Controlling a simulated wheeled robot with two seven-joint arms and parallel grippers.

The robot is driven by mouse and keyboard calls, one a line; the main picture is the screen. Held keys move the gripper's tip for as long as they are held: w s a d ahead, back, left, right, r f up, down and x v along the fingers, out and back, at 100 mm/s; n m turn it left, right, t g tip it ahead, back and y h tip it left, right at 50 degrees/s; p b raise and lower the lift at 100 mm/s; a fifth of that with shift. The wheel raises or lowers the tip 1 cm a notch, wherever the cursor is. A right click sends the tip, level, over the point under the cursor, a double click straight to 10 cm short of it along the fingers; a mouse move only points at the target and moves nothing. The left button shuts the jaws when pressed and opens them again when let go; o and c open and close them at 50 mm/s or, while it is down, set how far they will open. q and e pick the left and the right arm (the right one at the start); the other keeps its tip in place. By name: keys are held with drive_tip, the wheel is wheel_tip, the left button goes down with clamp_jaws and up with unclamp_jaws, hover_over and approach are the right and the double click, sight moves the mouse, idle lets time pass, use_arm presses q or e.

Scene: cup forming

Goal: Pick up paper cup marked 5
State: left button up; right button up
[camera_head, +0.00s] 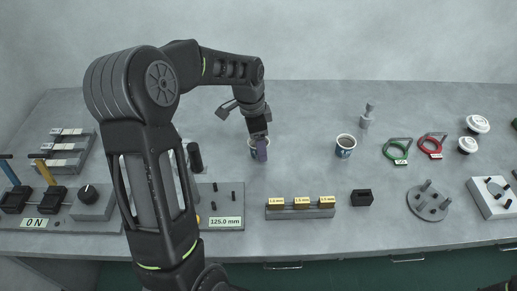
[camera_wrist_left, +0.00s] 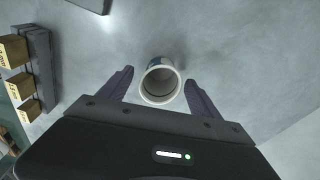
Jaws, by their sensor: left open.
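A paper cup (camera_head: 251,142) stands on the table, mostly hidden behind my left gripper (camera_head: 259,148) in the head view. In the left wrist view this cup (camera_wrist_left: 160,86) shows its round open rim and a bit of blue marking, with no number readable. The left gripper (camera_wrist_left: 159,77) is open, with one finger on each side of the cup and gaps showing. A second paper cup (camera_head: 345,147) with a dark blue mark stands upright to the right; its number is too small to read.
A block holder (camera_head: 300,212) with yellow labelled pieces and a small black box (camera_head: 362,198) lie nearer the front edge. Green (camera_head: 396,152) and red (camera_head: 431,146) ringed tools and a round grey fixture (camera_head: 428,206) are at right.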

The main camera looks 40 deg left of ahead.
idle(0.4)
use_arm(q)
drive_tip(key=c, duration=1.4)
wheel_tip(320, 180, up, 10)
drive_tip(key=shift+r, duration=0.1)
idle(0.4)
